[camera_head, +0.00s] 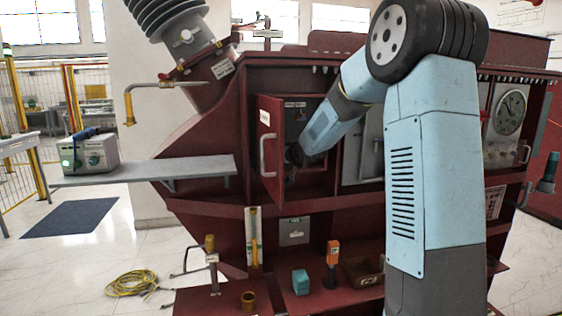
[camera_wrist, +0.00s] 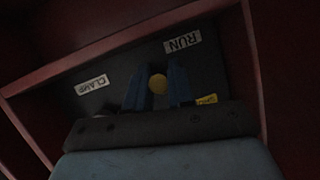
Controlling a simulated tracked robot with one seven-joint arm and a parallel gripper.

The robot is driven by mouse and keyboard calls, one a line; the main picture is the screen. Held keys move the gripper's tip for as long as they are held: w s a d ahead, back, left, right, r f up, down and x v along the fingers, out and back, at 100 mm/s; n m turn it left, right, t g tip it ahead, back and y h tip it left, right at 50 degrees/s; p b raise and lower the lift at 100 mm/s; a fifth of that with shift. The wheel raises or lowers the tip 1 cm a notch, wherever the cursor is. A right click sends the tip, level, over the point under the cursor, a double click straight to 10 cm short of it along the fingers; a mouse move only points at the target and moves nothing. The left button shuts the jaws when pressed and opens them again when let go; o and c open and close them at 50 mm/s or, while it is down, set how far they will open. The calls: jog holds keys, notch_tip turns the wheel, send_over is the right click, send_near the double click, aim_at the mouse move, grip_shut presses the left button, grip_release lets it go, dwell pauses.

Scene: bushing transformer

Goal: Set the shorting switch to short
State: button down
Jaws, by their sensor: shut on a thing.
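In the wrist view, the two blue fingers of my gripper (camera_wrist: 158,98) stand on either side of a round yellow knob (camera_wrist: 158,83) and are shut on it. I take the knob to be the handle of the shorting switch. It is in front of a dark panel (camera_wrist: 125,65). A white RUN label (camera_wrist: 181,41) is above right of the knob, and a white label (camera_wrist: 92,84) that seems to read CLAMP is to its left. A small yellow label (camera_wrist: 206,100) at lower right is too dim to read. In the head view, my gripper (camera_head: 295,154) reaches into the open cabinet compartment; its fingertips and the knob are hidden.
The compartment's red door (camera_head: 270,150) stands open at the left, with a grey handle, close to my gripper. Red walls (camera_wrist: 258,70) enclose the dark panel. A grey shelf (camera_head: 150,170) juts left. Tools, including an orange-topped one (camera_head: 332,255), stand on the lower ledge.

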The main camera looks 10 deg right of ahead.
jog(key=shift+d+r+g, duration=0.2)
jog(key=shift+r+g, duration=0.3)
jog(key=shift+g, duration=0.4)
jog(key=shift+a+r+g, duration=0.1)
jog(key=shift+r+g, duration=0.15)
jog(key=shift+g, duration=0.55)
jog(key=shift+r+g, duration=0.15)
jog(key=shift+g, duration=0.45)
jog(key=shift+w+r+m+g, duration=0.1)
jog(key=shift+r+m+g, duration=0.1)
jog(key=shift+g, duration=0.75)
jog(key=shift+w+r+m+g, duration=0.1)
jog(key=shift+r+m+g, duration=0.1)
jog(key=shift+g, duration=0.75)
jog(key=shift+s, duration=0.1)
jog(key=c, duration=1.1)
grip_release()
jog(key=shift+f, duration=0.1)
jog(key=v, duration=1.3)
jog(key=shift+a+r, duration=0.25)
jog(key=shift+r, duration=0.25)
